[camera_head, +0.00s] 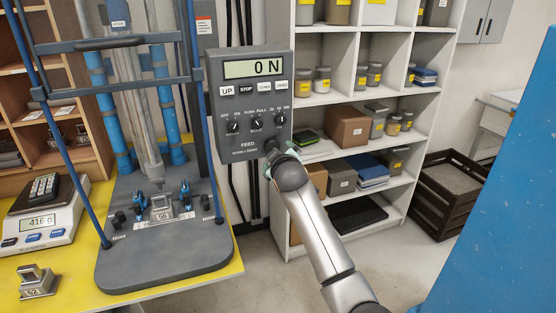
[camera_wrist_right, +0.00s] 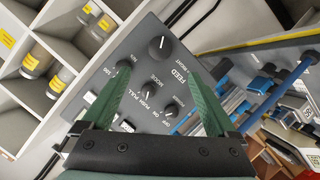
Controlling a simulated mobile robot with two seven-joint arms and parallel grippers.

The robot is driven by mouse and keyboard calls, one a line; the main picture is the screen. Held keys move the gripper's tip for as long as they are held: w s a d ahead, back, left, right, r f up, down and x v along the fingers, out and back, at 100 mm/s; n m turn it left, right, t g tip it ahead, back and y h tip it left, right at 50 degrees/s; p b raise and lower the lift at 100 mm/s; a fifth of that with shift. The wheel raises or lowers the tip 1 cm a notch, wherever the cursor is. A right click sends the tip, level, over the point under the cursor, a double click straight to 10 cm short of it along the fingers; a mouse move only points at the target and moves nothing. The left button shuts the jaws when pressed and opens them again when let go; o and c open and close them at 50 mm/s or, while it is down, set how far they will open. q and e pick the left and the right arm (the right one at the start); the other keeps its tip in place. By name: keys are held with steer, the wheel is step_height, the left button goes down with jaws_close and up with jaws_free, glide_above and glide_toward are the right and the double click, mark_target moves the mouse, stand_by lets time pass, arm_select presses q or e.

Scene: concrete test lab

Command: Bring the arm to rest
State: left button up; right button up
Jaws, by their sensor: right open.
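My right arm (camera_head: 320,230) comes in from below right in the head view. Its gripper (camera_head: 272,150) is at the lower right of the grey control box (camera_head: 246,88), whose display reads 0 N. In the right wrist view the green fingers of my right gripper (camera_wrist_right: 160,66) are apart with nothing between them. A black knob (camera_wrist_right: 162,46) marked FEED shows just beyond the fingertips; I cannot tell whether they touch the panel. Smaller knobs (camera_wrist_right: 148,95) show between the fingers. My left gripper is not in view.
A test machine (camera_head: 165,250) with blue bars stands on the yellow table (camera_head: 240,262), with a small part labelled 56 (camera_head: 162,208) in it. A scale (camera_head: 40,220) and a metal block (camera_head: 37,282) are at left. Shelves (camera_head: 325,100) stand behind my arm; a blue surface (camera_head: 500,200) is at right.

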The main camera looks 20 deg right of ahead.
stand_by(0.4)
steer(key=s+a+f+m+g+y, duration=0.1)
steer(key=s+f, duration=0.8)
steer(key=f, duration=0.4)
steer(key=s+a+f+g+y, duration=0.1)
steer(key=s+f, duration=0.8)
steer(key=f, duration=0.3)
steer(key=s+a+f+m+g+y, duration=0.1)
steer(key=s+f, duration=0.3)
steer(key=s, duration=0.9)
steer(key=s+a+f+m+g+y, duration=0.1)
steer(key=s+f, duration=0.4)
steer(key=s, duration=0.7)
steer(key=shift+s+a+m+g+y, duration=0.35)
steer(key=shift+s+m+g+y, duration=0.05)
steer(key=shift+m, duration=0.2)
